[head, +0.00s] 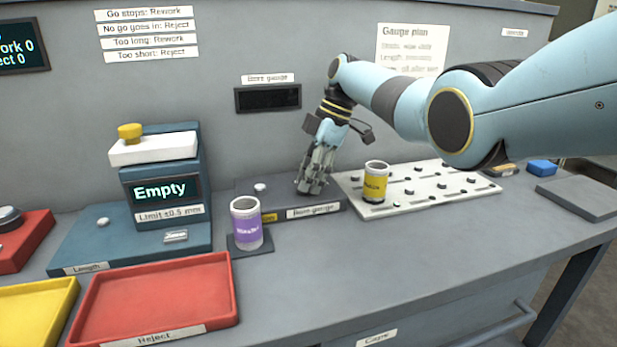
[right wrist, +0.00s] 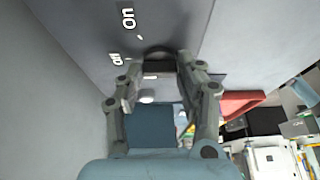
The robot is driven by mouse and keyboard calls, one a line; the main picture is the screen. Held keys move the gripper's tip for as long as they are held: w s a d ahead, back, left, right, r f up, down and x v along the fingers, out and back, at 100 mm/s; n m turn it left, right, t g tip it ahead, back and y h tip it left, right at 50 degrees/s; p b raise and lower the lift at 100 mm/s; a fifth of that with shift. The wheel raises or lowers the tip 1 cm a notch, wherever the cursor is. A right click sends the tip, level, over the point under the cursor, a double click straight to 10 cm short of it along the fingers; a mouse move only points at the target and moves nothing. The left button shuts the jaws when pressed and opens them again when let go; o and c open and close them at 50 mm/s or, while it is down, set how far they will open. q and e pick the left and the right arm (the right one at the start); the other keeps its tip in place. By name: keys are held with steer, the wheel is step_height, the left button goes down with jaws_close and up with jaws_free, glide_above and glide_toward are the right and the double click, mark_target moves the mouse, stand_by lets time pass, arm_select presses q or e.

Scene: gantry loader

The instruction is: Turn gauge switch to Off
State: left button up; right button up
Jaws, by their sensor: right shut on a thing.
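The gauge switch (right wrist: 158,55) shows in the right wrist view as a dark knob on the grey surface, with "On" and "Off" printed beside it. Which mark it points to I cannot tell. My right gripper (right wrist: 159,70) has its fingertips on either side of the knob and is shut on it. In the head view my right gripper (head: 312,188) points down at the bore gauge base (head: 290,207) and hides the switch. The bore gauge display (head: 268,98) on the back panel is dark. My left gripper is not in view.
A white pegged board (head: 425,200) with a yellow-labelled can (head: 375,183) stands right of the gripper. A purple-labelled can (head: 246,225) stands to the left, near the length gauge (head: 160,180) reading "Empty". A red reject tray (head: 160,295) is in front. The front right bench is clear.

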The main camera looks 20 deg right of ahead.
steer(key=o, duration=1.2)
steer(key=shift+c, duration=0.2)
steer(key=shift+r, duration=0.1)
steer(key=v, duration=1.1)
steer(key=shift+d+r, duration=0.15)
steer(key=shift+r, duration=0.25)
